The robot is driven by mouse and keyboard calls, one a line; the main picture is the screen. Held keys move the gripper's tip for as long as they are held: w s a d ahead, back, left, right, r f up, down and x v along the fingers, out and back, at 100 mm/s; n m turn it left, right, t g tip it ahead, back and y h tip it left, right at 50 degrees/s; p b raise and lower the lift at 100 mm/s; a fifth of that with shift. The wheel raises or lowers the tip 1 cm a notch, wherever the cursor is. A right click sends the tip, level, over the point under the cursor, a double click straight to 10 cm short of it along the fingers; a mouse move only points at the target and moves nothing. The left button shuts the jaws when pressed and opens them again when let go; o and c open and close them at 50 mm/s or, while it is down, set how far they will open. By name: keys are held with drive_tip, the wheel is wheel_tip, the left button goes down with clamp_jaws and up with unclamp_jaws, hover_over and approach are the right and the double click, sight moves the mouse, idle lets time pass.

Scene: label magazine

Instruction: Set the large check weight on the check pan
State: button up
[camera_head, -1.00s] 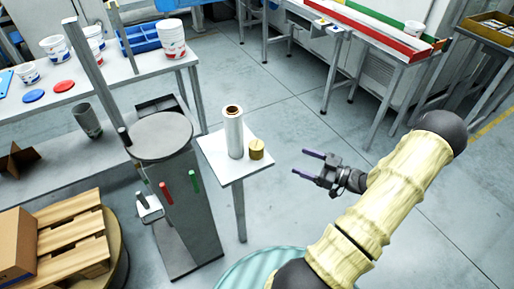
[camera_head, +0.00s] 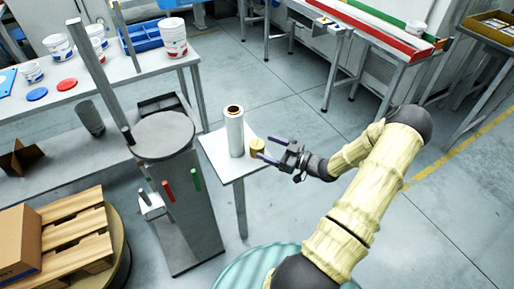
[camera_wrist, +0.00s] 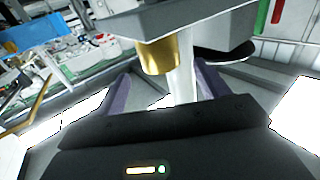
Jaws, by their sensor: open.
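The large check weight, a brass-coloured cylinder (camera_head: 257,146), stands on the small white side table (camera_head: 222,166), right of a white film roll. It also shows in the wrist view (camera_wrist: 158,57), ahead of and between my fingers. My gripper (camera_head: 264,149) is open, with its purple fingertips close to the weight. In the wrist view my open gripper (camera_wrist: 160,88) has nothing held in it. I cannot tell whether a finger touches the weight. A round grey plate on a pedestal (camera_head: 163,135), seemingly the check pan, stands left of the table and looks empty.
The white film roll (camera_head: 234,131) stands upright close beside the weight. A grey post (camera_head: 97,78) rises behind the pan. Red and green handles (camera_head: 197,180) stick out from the pedestal. A wooden pallet (camera_head: 75,240) sits at lower left.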

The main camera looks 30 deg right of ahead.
sight(257, 143)
drive_tip(key=p+x, duration=0.1)
drive_tip(key=x, duration=0.4)
drive_tip(key=shift+a, duration=0.15)
idle(0.5)
drive_tip(key=c, duration=1.6)
drive_tip(key=shift+w+r, duration=0.1)
clamp_jaws()
